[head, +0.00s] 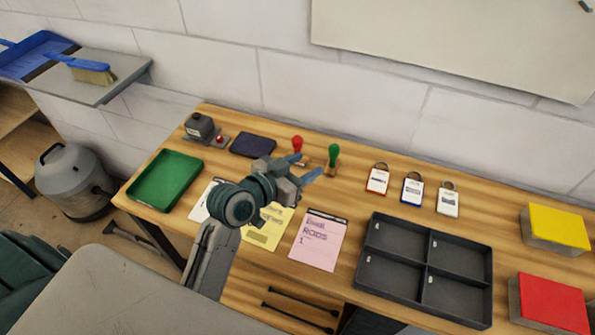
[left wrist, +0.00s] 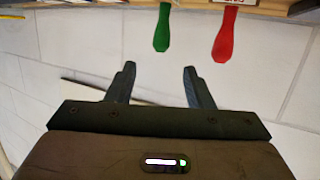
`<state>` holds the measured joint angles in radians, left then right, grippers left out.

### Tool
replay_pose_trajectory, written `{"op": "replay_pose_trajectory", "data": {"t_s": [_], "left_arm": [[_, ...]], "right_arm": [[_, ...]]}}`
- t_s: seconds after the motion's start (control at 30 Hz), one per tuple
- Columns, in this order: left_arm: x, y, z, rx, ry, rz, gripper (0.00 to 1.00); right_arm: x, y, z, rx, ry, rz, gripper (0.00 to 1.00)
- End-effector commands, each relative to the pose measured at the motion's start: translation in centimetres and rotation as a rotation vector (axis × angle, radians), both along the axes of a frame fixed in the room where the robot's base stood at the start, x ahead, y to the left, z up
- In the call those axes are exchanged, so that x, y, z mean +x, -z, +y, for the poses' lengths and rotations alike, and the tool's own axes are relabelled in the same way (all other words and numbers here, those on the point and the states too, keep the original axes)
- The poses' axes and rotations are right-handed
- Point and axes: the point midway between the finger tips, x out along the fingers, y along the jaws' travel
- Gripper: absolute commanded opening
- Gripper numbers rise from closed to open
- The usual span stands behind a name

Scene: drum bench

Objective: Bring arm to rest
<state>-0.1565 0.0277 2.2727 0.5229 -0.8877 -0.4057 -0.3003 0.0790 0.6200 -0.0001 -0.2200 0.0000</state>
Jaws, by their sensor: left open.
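My left arm reaches in from the lower left in the head view, and its gripper (head: 304,168) is over the middle of the wooden bench (head: 345,190). The left gripper is open and empty; its two fingers also show apart in the left wrist view (left wrist: 157,85). A red-handled tool (head: 297,144) and a green-handled tool (head: 333,155) stand at the back of the bench, just beyond the fingers. The red handle (left wrist: 228,35) and green handle (left wrist: 162,28) also show in the left wrist view, apart from the fingers. My right gripper is not in view.
A green tray (head: 166,180) and a dark pad (head: 253,145) are on the left. Paper cards, including a pink one (head: 318,240), lie near the front. Several tags and a dark divided tray (head: 386,288) are right of the arm. Yellow (head: 556,225) and red (head: 552,303) lidded boxes stand far right.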

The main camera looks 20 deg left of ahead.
Motion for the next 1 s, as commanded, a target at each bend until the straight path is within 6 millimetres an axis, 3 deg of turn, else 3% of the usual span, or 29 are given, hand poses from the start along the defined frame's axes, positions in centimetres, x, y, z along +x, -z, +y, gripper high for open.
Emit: {"op": "replay_pose_trajectory", "data": {"t_s": [0.2, 0.73, 1.0], "left_arm": [[-1.6, -0.5, 0.6, 0.000, 0.001, 0.000, 0.47], [-1.6, -0.7, 0.7, -0.001, 0.001, 0.000, 0.47], [-1.6, -5.0, 0.7, -0.001, 0.001, 0.000, 0.47]], "right_arm": [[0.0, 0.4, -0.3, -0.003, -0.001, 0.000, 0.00], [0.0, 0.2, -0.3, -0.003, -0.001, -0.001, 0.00], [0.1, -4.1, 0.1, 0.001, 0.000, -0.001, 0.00]]}}
